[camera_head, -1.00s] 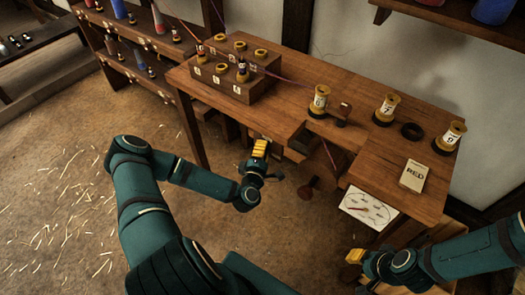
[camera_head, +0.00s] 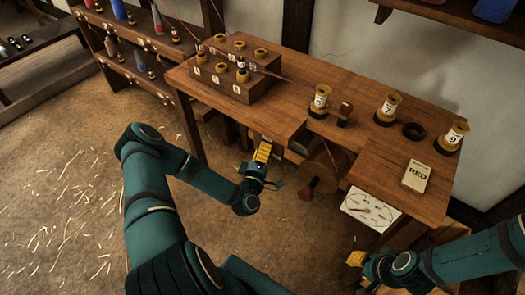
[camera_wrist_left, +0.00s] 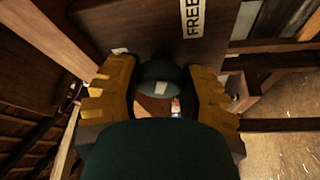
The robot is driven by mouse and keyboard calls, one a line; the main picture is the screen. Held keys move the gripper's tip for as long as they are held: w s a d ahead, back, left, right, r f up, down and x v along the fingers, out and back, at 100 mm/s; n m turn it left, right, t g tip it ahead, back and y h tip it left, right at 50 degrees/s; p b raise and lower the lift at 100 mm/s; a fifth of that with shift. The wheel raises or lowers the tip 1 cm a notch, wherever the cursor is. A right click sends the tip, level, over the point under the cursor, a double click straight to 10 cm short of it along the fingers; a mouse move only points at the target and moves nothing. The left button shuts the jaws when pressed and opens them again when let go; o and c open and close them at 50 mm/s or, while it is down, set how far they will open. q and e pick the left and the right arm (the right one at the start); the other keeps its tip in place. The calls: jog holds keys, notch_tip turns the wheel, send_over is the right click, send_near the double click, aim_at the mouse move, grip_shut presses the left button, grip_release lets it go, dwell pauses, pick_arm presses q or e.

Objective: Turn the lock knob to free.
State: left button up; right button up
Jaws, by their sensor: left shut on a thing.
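The lock knob (camera_wrist_left: 160,76) is a dark rounded piece with a small white mark, seen in the left wrist view between the yellow fingers. A white FREE label (camera_wrist_left: 192,16) is on the wooden face above and right of it. My left gripper (camera_wrist_left: 160,92) is shut on the knob. In the head view my left gripper (camera_head: 263,152) is at the table's front edge, and the knob is hidden there. My right gripper (camera_head: 356,258) is at the lower right, away from the knob; its finger opening cannot be made out.
The wooden table (camera_head: 290,98) carries a block of numbered holders (camera_head: 222,84), several yellow spools and a RED card (camera_head: 416,176). Straw-strewn floor is clear at left.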

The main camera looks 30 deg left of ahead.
pick_arm(q)
jog(key=shift+a, duration=0.1)
jog(key=o, duration=1.2)
jog(key=v, duration=1.2)
